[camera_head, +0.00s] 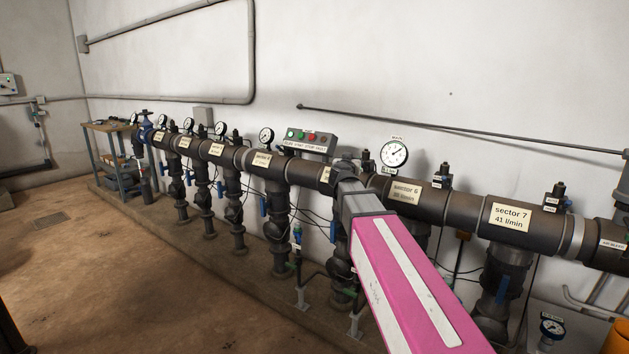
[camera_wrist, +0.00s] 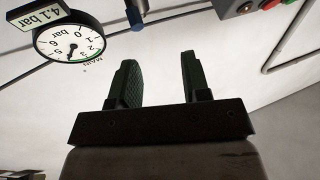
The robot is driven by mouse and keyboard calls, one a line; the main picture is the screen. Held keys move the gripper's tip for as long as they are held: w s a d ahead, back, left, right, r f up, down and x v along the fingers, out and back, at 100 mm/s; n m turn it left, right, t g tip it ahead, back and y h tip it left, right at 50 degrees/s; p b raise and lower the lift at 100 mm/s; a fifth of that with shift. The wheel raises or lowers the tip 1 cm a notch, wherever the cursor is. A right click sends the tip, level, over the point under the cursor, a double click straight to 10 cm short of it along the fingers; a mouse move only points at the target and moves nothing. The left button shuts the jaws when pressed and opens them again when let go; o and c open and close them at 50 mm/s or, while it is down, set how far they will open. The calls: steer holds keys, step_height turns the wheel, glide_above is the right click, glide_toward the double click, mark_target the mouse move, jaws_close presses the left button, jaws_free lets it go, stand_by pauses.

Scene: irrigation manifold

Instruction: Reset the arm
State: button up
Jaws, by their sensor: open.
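My arm, with a pink and white link, reaches from the lower right toward the manifold in the head view. Its far end is near the pipe left of the sector 6 label, and the fingers cannot be made out there. In the wrist view my gripper (camera_wrist: 160,82) shows two dark fingers standing apart, with nothing between them. The picture there is upside down. A round main gauge (camera_wrist: 70,42) with a "4.1 bar" tag is to the left of the fingers. The same main gauge (camera_head: 394,154) stands above the pipe in the head view.
The dark manifold pipe (camera_head: 420,205) runs along the wall with several branches, blue valve handles and gauges. A control box (camera_head: 310,141) with green and red buttons is behind it. A blue shelf table (camera_head: 112,160) stands at the far left. The floor (camera_head: 130,270) at left is open.

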steer(key=s+a+f+n+g+y, duration=0.2)
steer(key=s+f+y, duration=0.2)
steer(key=f, duration=0.5)
steer(key=s+a+f+n+g+y, duration=0.2)
steer(key=s+f+n+g+y, duration=0.15)
steer(key=f, duration=0.55)
steer(key=s+a+f+n+g+y, duration=0.1)
steer(key=s+f+n+g+y, duration=0.15)
steer(key=s+f, duration=0.4)
steer(key=s+d+f+m+g+h, duration=0.2)
steer(key=s+d+f+g, duration=0.2)
steer(key=s+f, duration=0.4)
steer(key=s+d+f+m+g+h, duration=0.2)
steer(key=s+d+f+g, duration=0.3)
steer(key=s+f, duration=0.3)
steer(key=shift+s+d+f+m, duration=0.3)
steer(key=shift+s+f+m, duration=0.1)
steer(key=shift+s, duration=0.2)
